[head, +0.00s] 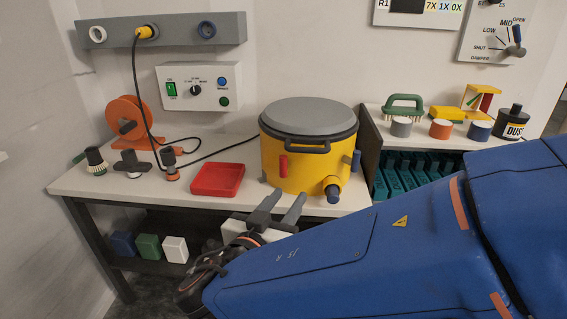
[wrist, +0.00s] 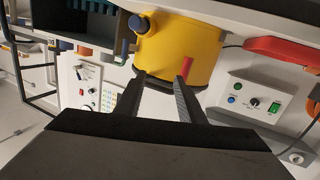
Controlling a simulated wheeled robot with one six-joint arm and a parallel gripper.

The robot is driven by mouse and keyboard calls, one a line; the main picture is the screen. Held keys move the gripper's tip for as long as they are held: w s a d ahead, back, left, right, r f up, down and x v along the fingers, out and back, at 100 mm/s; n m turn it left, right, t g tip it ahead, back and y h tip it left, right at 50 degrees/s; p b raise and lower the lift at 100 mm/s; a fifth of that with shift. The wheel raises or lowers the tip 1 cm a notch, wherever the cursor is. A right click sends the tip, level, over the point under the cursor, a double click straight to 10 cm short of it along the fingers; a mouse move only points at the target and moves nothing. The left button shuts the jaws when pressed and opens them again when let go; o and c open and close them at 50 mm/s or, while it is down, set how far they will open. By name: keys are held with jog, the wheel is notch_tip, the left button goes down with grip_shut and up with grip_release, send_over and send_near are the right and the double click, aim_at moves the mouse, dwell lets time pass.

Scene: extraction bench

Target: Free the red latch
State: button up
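The red latch (head: 283,166) is an upright red bar on the front left of a yellow drum (head: 310,176) with a grey lid. In the wrist view the red latch (wrist: 187,67) shows against the yellow wall, just beyond the tip of the right finger. My gripper (head: 283,200) is in front of the bench edge, below and apart from the latch as far as I can tell. Its two fingers (wrist: 160,82) are spread with nothing visible between them. A blue latch (head: 356,160) is on the drum's right side.
A red tray (head: 218,179) lies left of the drum. A blue-capped port (head: 333,193) sticks out at the drum's lower front. A shelf unit (head: 370,150) stands close on the right. Several small tools and an orange reel (head: 130,122) stand at the bench's left.

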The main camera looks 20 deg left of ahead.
aim_at(282, 165)
jog(key=s+a+y, duration=0.2)
jog(key=s+a, duration=0.1)
jog(key=a, duration=0.2)
jog(key=shift+t, duration=0.4)
jog(key=w, duration=1.7)
jog(key=shift+a+r, duration=0.15)
jog(key=shift+a, duration=0.1)
grip_shut()
